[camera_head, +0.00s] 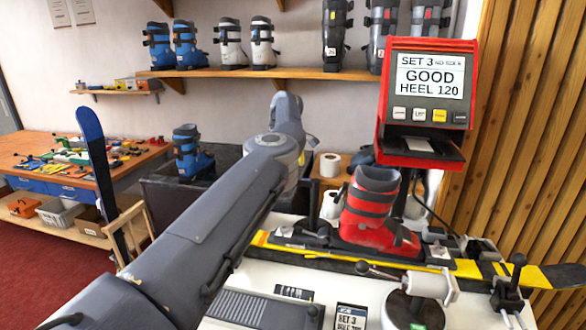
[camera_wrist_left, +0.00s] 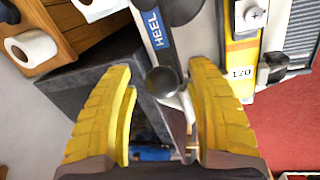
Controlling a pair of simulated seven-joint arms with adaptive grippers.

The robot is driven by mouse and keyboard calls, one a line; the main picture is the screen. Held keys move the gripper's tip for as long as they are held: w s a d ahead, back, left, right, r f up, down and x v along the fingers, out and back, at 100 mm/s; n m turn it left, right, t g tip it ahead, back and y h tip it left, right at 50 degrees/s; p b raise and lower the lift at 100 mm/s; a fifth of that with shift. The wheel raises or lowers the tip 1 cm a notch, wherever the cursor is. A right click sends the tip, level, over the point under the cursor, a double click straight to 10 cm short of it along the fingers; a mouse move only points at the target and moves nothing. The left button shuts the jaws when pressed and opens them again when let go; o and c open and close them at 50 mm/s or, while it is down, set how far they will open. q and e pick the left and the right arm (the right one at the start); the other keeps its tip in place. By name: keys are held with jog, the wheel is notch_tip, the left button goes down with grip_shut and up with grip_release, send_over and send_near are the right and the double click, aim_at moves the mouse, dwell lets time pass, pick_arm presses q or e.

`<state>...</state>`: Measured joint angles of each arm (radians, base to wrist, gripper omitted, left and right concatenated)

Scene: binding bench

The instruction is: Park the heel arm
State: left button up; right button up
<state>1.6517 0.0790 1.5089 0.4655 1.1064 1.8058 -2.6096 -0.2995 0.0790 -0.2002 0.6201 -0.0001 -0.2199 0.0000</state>
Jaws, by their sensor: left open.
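In the left wrist view, the heel arm (camera_wrist_left: 155,28) is a bar with a blue HEEL label and a dark round knob (camera_wrist_left: 163,80) at its near end. My left gripper (camera_wrist_left: 160,70) has its yellow fingers spread, one on each side of the knob. I cannot tell whether either finger touches it. In the head view my left arm reaches across the middle, and its fingers are not clear there. A red boot (camera_head: 374,215) stands on the yellow ski (camera_head: 500,273). The display (camera_head: 431,77) reads GOOD, HEEL 120. My right gripper is not in view.
A second knobbed lever (camera_head: 362,267) and a clamp (camera_head: 508,285) stand at the front of the white bench. A dark bin (camera_head: 170,205) with a blue boot stands behind my arm. A blue ski (camera_head: 95,160) leans at the left. Paper rolls (camera_head: 330,165) sit behind the red boot.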

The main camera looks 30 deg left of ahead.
pick_arm(q)
notch_tip(320, 180, up, 12)
jog(key=s, duration=0.2)
jog(key=shift+s, duration=0.15)
jog(key=shift+d+f, duration=0.1)
dwell(0.6)
